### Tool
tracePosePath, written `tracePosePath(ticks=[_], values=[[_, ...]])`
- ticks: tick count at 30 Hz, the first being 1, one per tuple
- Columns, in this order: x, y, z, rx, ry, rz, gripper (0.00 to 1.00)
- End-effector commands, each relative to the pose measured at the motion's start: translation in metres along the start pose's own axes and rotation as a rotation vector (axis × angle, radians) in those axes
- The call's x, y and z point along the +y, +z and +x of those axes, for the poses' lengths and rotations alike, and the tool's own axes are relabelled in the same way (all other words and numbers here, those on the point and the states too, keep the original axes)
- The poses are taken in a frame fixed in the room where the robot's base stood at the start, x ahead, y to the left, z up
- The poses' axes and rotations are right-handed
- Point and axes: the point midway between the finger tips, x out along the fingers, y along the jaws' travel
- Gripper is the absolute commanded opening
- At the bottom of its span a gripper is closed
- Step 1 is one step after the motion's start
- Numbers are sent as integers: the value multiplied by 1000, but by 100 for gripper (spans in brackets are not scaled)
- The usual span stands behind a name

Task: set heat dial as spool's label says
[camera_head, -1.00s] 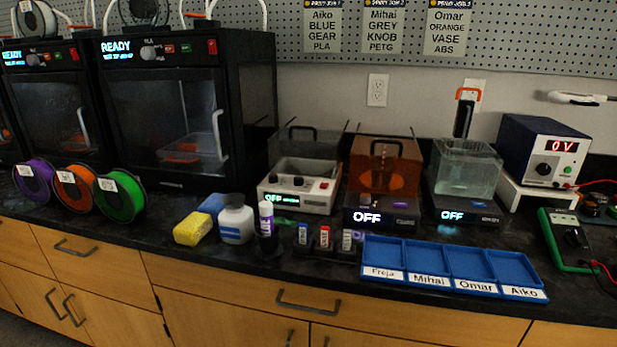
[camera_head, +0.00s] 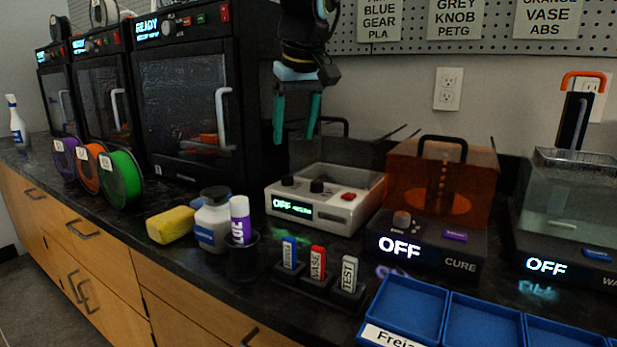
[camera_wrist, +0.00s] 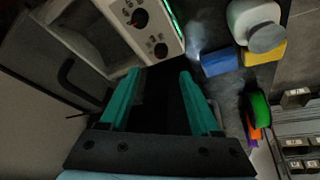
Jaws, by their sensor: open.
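The white device (camera_head: 340,222) on the bench has two dark dials, a left one (camera_head: 288,181) and a middle one (camera_head: 317,186), plus a red switch. Its display reads OFF. The dials also show in the wrist view (camera_wrist: 138,18). A purple spool (camera_head: 69,172), an orange spool (camera_head: 92,176) and a green spool (camera_head: 121,182) stand before the printers with white labels too small to read. The nearest printer (camera_head: 180,112) shows READY and has a front knob (camera_head: 187,21). My gripper (camera_head: 295,138) is open and empty, pointing down above and behind the white device.
A yellow sponge (camera_head: 171,225), a white jar (camera_head: 212,224) and a purple-labelled stick in a dark cup (camera_head: 243,262) stand at the front. Several labelled sticks (camera_head: 317,264), an orange-hooded cure box (camera_head: 440,245) and a blue tray (camera_head: 403,308) lie to the right.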

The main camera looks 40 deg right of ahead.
Motion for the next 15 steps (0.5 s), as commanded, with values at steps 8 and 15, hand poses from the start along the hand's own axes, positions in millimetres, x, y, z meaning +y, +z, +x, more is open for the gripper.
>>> tracePosePath(ticks=[8, 15], values=[[-2, 0, 46, -3, -4, -2, 64], [-1, 1, 86, -3, -3, 1, 64]])
